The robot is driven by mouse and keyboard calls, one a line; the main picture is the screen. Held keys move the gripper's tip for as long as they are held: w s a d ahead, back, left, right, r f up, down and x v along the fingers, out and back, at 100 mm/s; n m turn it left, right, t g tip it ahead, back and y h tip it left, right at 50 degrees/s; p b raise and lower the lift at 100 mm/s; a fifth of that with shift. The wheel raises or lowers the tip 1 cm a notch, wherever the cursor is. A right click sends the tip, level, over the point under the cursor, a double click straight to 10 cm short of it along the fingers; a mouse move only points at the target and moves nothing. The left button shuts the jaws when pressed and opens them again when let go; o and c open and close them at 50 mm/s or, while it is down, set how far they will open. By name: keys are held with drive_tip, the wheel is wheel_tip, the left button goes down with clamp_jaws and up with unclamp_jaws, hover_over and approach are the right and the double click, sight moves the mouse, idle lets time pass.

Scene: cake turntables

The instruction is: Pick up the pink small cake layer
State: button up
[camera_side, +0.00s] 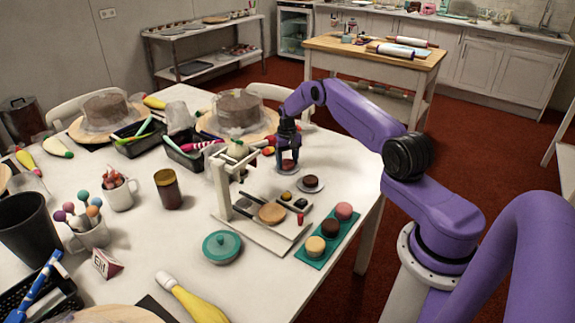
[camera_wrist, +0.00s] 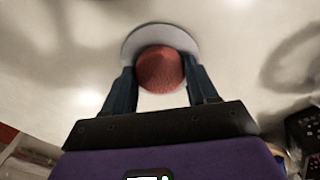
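A small reddish-pink round cake layer (camera_wrist: 160,70) sits on a white plate (camera_wrist: 131,42) in the wrist view, between my fingers. In the side view this reddish layer (camera_side: 288,164) is on its plate near the table's far right edge, partly hidden by my gripper. My gripper (camera_side: 287,150) points down over it. In the wrist view my gripper (camera_wrist: 163,72) has its fingers apart, one on each side of the layer, with narrow gaps showing. Another pink small round cake (camera_side: 344,210) sits on the teal tray (camera_side: 322,247) at the front right.
A dark brown layer on a plate (camera_side: 311,186) stands just in front of my gripper. A white stand with a post (camera_side: 224,190) is to the left. A brown and a yellow cake share the teal tray. A teal round lid (camera_side: 221,246) lies in front. Turntables with cakes stand behind.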

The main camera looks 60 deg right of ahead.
sight(287, 162)
drive_tip(key=shift+r, duration=0.1)
drive_tip(key=shift+r, duration=3.4)
